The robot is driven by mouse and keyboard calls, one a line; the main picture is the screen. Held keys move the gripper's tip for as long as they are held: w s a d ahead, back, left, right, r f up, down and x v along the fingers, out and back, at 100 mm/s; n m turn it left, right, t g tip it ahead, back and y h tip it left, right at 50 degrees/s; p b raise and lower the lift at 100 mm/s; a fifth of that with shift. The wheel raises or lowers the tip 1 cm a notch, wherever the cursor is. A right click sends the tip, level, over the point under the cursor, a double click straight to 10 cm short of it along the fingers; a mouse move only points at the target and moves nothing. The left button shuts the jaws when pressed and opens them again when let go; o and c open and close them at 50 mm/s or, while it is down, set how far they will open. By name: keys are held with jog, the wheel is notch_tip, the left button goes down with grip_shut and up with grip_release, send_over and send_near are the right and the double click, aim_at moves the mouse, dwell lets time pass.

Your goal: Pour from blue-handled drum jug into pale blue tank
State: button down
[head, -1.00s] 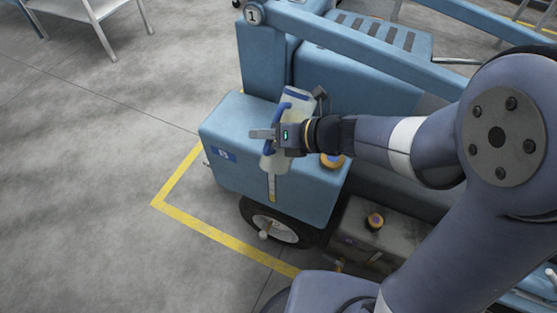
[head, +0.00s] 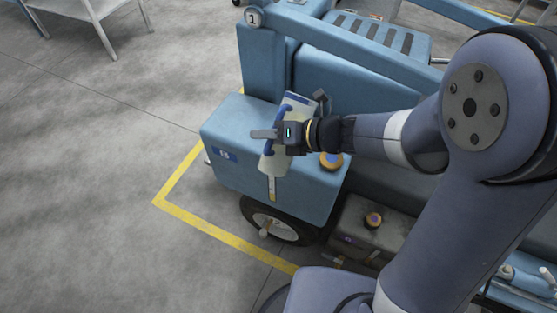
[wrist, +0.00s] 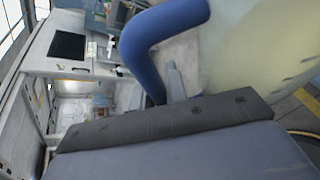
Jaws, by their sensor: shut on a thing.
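The blue-handled drum jug (head: 273,164) is a pale, translucent container with a blue handle and a blue band at its upper end. My gripper (head: 268,135) is shut on its handle and holds it tilted over the pale blue tank (head: 230,125). In the wrist view the blue handle (wrist: 160,38) and the jug's pale wall (wrist: 255,45) fill the upper part. The tank is a blue box with a blue label on its front and a yellow-brown cap (head: 331,160) on top, beside my gripper. I cannot tell whether liquid is flowing.
A wheel (head: 275,222) sits below the tank. A grey box with a similar cap (head: 374,220) stands lower right. A blue frame post marked 1 (head: 262,55) rises behind the tank. A yellow floor line (head: 215,238) runs around it, with open floor at left.

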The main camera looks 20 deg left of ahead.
jog(key=shift+w+r, duration=0.1)
jog(key=shift+r, duration=0.1)
jog(key=shift+w+r+m+g+p, duration=0.2)
jog(key=shift+m+g+p, duration=0.1)
jog(key=shift+p, duration=0.65)
jog(key=shift+f, duration=0.15)
jog(key=shift+w+d+m+p, duration=0.15)
jog(key=shift+w+m+p, duration=0.25)
jog(key=shift+p, duration=0.45)
jog(key=shift+g, duration=0.3)
jog(key=shift+w+m+y+p, duration=0.15)
jog(key=shift+m+y+p, duration=0.15)
jog(key=shift+p, duration=0.45)
